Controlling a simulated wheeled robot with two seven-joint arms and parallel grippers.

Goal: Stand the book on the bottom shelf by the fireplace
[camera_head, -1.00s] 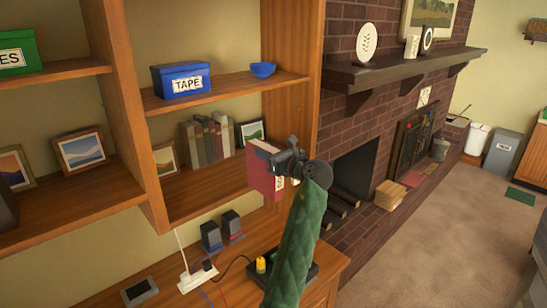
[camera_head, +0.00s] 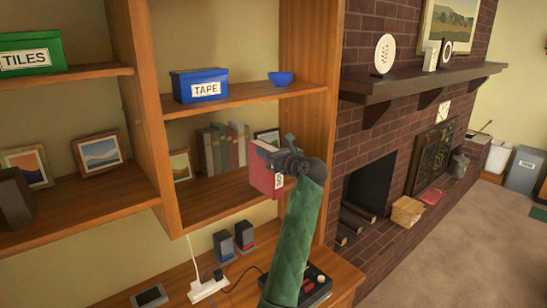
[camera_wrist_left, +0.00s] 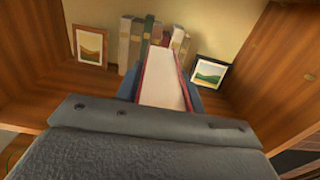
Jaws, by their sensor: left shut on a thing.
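A red book (camera_head: 265,176) is held upright by my left gripper (camera_head: 281,165), which is shut on it at the front of the bottom shelf (camera_head: 215,195) beside the fireplace. In the left wrist view the book (camera_wrist_left: 163,78) shows its pale page edges and points into the shelf, toward a row of standing books (camera_wrist_left: 150,40). That row also shows in the head view (camera_head: 222,147). I cannot tell whether the red book touches the shelf. My right gripper is not in view.
Framed pictures (camera_wrist_left: 90,45) (camera_wrist_left: 209,72) stand on both sides of the book row. The wooden upright (camera_head: 310,120) is close on the right. Speakers (camera_head: 244,236) and a power strip (camera_head: 207,289) are on the desk below. The shelf's front left is clear.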

